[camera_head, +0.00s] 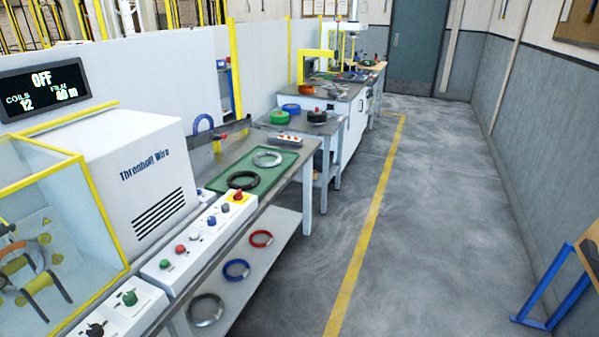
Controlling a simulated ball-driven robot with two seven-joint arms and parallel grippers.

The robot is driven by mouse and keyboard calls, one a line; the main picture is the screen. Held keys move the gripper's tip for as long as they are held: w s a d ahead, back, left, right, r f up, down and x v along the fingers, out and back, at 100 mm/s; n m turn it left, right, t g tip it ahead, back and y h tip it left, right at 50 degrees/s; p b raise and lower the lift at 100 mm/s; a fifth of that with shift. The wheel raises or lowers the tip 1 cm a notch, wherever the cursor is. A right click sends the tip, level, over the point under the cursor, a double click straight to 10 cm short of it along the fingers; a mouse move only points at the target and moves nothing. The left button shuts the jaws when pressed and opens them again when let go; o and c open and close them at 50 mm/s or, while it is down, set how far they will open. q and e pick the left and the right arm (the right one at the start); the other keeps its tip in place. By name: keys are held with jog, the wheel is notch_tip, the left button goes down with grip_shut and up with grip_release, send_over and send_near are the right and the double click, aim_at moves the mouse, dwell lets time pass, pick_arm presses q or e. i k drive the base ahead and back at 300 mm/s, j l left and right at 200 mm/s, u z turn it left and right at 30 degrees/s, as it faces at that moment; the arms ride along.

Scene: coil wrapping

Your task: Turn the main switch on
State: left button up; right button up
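The white coil wrapping machine (150,170), lettered "Threnhoff Wire", stands at the left. Its black display (42,86) reads OFF, with COILS 12 and a film length in metres. A control panel (160,262) along its front carries several small knobs and buttons and a red button on a yellow plate (237,197). A lower box at the bottom left has a green knob (130,297) and a black rotary knob (96,328), partly cut by the picture's edge. I cannot read which one is the main switch. Neither of my grippers is in view.
A yellow-framed clear guard (60,215) encloses the wrapping head. A bench behind the panel holds a green mat (258,172) with wire coils; more coils lie on its lower shelf (255,270). The grey floor (440,200) is clear to the right. A blue-legged stand (560,285) is at right.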

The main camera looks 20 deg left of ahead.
aim_at(237, 196)
jog(key=i+l+u, duration=0.15)
jog(key=i, duration=0.35)
jog(key=i+u, duration=0.1)
jog(key=i, duration=0.4)
jog(key=i+l+u, duration=0.15)
jog(key=i, duration=0.3)
jog(key=l, duration=0.1)
